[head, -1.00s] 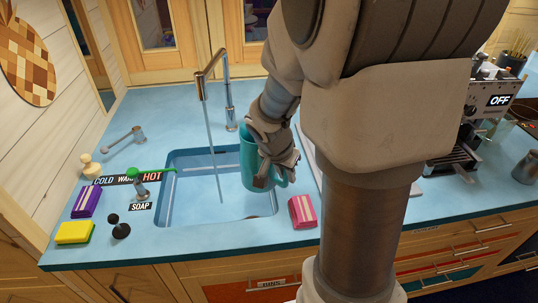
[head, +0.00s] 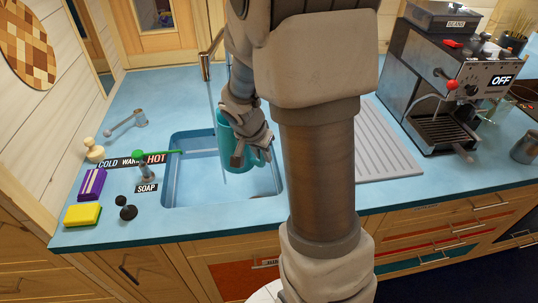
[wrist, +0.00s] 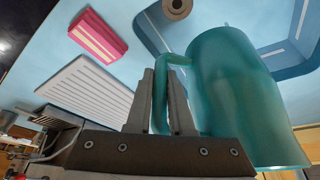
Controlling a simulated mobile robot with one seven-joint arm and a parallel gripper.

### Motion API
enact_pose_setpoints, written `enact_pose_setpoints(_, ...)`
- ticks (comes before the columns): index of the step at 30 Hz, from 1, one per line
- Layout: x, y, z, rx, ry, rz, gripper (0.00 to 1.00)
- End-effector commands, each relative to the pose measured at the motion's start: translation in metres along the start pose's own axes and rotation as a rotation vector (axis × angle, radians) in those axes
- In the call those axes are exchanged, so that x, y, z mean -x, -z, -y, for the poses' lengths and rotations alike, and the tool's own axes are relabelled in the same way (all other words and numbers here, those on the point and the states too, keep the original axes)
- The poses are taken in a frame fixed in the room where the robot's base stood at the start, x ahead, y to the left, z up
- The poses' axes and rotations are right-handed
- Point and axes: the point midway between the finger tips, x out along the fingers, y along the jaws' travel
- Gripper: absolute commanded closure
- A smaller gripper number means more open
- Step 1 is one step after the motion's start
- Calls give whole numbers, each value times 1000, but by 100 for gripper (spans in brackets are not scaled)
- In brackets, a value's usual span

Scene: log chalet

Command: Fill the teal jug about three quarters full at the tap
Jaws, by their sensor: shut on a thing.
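The teal jug (head: 228,150) hangs upright over the sink (head: 178,190) in the head view. My gripper (head: 250,150) is shut on its handle, which shows between the fingers in the wrist view (wrist: 162,98). The tap (head: 205,68) has its spout above and slightly left of the jug. A thin water stream (head: 211,95) falls at the jug's left side; I cannot tell whether it enters the mouth. The water level inside is hidden. A metal lever (head: 125,124) lies left of the sink, its knob towards the COLD end of the temperature label (head: 132,160).
A ribbed drainboard (head: 385,150) and coffee machine (head: 450,85) are on the right. A pink sponge (wrist: 98,35) shows in the wrist view.

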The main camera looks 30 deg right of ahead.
Motion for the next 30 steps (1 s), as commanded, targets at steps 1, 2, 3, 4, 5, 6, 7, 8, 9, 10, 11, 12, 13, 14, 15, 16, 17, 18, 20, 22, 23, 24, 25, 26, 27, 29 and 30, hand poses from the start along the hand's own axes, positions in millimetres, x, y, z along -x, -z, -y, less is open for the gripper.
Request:
enact_pose_setpoints(1, -3, 1, 6, 1, 3, -1, 100)
enact_pose_setpoints(2, -4, 2, 9, 0, 3, -1, 100)
enact_pose_setpoints(3, -6, 3, 12, -1, 3, -1, 100)
enact_pose_setpoints(4, -8, 3, 15, -1, 2, -1, 100)
enact_pose_setpoints(5, -10, 4, 18, 0, 2, -1, 100)
enact_pose_setpoints(6, -12, 4, 22, 0, 2, -2, 100)
enact_pose_setpoints(7, -14, 4, 24, 0, 2, -2, 100)
enact_pose_setpoints(8, -16, 5, 28, -1, 3, -2, 100)
enact_pose_setpoints(9, -16, 7, 32, -1, 4, -3, 100)
enact_pose_setpoints(10, -16, 8, 36, -2, 5, -4, 100)
enact_pose_setpoints(11, -17, 9, 39, -1, 5, -3, 100)
enact_pose_setpoints(12, -18, 10, 43, -1, 5, -3, 100)
enact_pose_setpoints(13, -18, 12, 46, 0, 4, -3, 100)
enact_pose_setpoints(14, -18, 12, 49, -1, 4, -3, 100)
enact_pose_setpoints(15, -19, 14, 53, -1, 5, -3, 100)
enact_pose_setpoints(16, -19, 15, 56, -1, 5, -3, 100)
enact_pose_setpoints(17, -20, 16, 59, -1, 5, -3, 100)
enact_pose_setpoints(18, -20, 18, 64, 0, 4, -3, 100)
enact_pose_setpoints(20, -21, 20, 70, -1, 4, -3, 100)
enact_pose_setpoints(22, -22, 22, 76, -2, 5, -2, 100)
enact_pose_setpoints(23, -22, 23, 80, -1, 5, -3, 100)
enact_pose_setpoints(24, -23, 24, 83, -1, 4, -3, 100)
enact_pose_setpoints(25, -23, 25, 85, -1, 4, -3, 100)
enact_pose_setpoints(26, -23, 26, 88, -1, 5, -3, 100)
enact_pose_setpoints(27, -24, 27, 91, -1, 4, -2, 100)
enact_pose_setpoints(29, -24, 28, 94, -1, 5, -3, 100)
enact_pose_setpoints(30, -24, 29, 96, -2, 5, -3, 100)
